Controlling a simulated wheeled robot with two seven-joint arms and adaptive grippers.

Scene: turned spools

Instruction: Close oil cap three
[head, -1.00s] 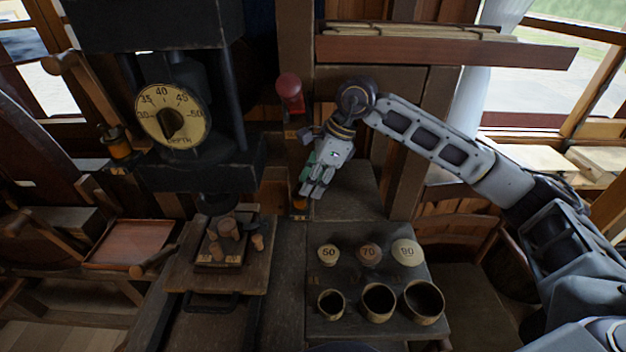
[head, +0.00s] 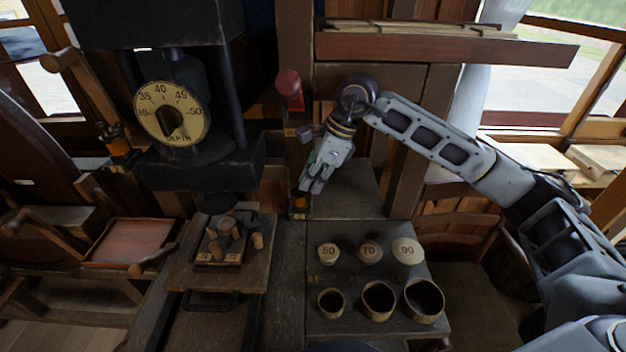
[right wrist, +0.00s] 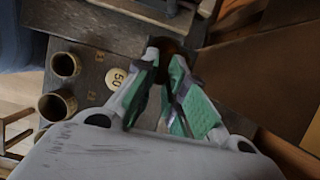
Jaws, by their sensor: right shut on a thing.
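An orange oil cup (head: 300,201) stands low on the post left of the grey ledge, with a small tag under it. My right gripper (head: 309,188) is right at its top, fingers pointing down. In the right wrist view, the fingertips (right wrist: 170,55) are closed in on a dark brown piece (right wrist: 176,46), most likely this cup's cap. The fingers hide most of the cap, so I cannot tell whether it is open or seated, and I cannot read its number. Another orange oil cup (head: 119,146) with dark fittings is on the left side of the press. My left gripper is not in view.
The press with its depth dial (head: 172,112) stands left of my right arm. A red knob (head: 289,85) is above the gripper. Discs marked 50, 70 and 90 (head: 408,251) and three round cups (head: 378,300) occupy the bench. A shelf (head: 440,50) overhangs the arm.

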